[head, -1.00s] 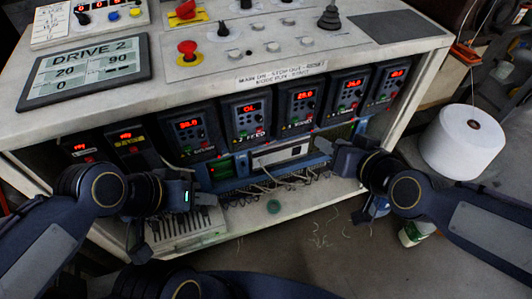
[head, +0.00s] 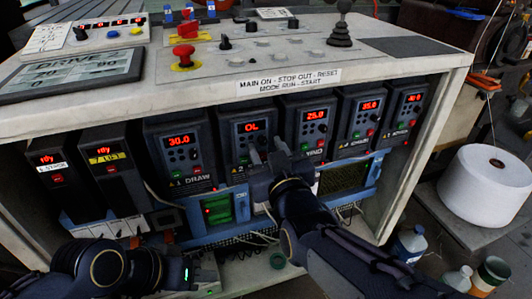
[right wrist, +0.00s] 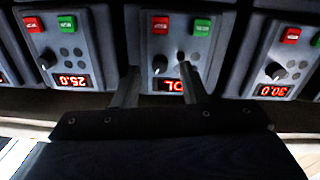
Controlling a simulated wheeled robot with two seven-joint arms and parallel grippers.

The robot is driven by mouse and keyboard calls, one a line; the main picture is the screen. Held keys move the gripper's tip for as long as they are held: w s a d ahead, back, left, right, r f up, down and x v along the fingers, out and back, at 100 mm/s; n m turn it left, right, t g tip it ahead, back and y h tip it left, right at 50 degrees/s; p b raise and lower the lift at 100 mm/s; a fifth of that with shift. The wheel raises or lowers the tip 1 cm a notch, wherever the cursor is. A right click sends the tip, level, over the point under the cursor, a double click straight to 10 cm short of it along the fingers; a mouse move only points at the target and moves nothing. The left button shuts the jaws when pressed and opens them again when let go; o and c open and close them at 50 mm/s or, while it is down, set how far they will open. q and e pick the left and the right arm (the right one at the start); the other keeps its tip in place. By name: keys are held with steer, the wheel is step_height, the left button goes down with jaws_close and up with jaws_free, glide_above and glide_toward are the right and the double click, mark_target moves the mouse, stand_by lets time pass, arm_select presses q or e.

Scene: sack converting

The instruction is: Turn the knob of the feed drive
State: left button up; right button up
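The feed drive (head: 235,148) is the dark unit whose red display reads OL, second in the row of lit number drives. Its label is covered by my right arm in the head view now. My right gripper (head: 267,150) is in front of its face, fingers apart. In the right wrist view, which is upside down, the feed drive's knob (right wrist: 159,64) shows between the two open fingertips of my right gripper (right wrist: 157,72). I cannot tell whether a finger touches it. My left gripper (head: 190,273) is low at the left, away from the drives; its fingers are unclear.
The draw drive (head: 168,160), reading 30.0, stands left of the feed drive, and a drive reading 25.0 (head: 301,128) stands close on the right. The console top (head: 130,100) overhangs them. A red mushroom button (head: 184,57) is on top. A white roll (head: 485,185) is at right.

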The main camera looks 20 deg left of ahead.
steer(key=shift+w+a, duration=0.3)
steer(key=shift+w, duration=0.2)
steer(key=shift+c, duration=0.3)
jaws_close()
